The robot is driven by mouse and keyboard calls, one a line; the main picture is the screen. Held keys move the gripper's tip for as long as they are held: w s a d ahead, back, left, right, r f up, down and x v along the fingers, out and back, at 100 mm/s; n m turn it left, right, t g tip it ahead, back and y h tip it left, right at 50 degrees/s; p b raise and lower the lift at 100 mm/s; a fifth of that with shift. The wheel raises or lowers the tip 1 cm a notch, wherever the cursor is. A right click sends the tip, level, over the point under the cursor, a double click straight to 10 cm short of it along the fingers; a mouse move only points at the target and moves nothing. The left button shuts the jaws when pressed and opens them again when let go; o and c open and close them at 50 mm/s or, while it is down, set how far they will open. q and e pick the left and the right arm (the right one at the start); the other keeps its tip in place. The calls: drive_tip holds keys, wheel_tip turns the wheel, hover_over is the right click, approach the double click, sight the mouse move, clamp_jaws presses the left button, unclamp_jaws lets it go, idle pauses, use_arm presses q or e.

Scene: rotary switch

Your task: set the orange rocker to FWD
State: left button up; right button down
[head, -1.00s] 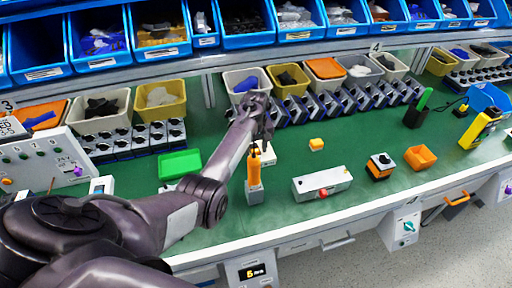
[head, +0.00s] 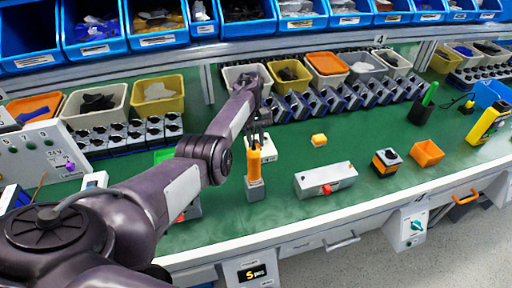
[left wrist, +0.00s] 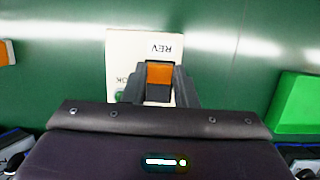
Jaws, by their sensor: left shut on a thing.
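The white switch box (left wrist: 120,45) is under my left gripper in the left wrist view, with REV printed upside down near its top edge. The orange rocker (left wrist: 159,73) sits on it, with a dark part on its lower side in the picture. My left gripper (left wrist: 159,80) has its two dark fingers on either side of the rocker, shut on it. The FWD mark is not visible; the gripper hides the lower part of the box. In the head view the white box (head: 266,150) shows partly behind an orange-handled tool. My right gripper is not in view.
The orange-handled tool (head: 254,166) stands upright in a grey block just in front of the switch box. A grey box with a red knob (head: 326,189) lies to the right.

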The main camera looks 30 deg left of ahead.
sight(254, 141)
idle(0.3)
use_arm(q)
drive_tip(key=o, duration=1)
drive_tip(key=shift+a+r, duration=0.1)
drive_tip(key=b+v, duration=0.1)
drive_tip(key=v, duration=0.6)
drive_tip(key=shift+w+a+r, duration=0.15)
drive_tip(key=shift+r, duration=0.15)
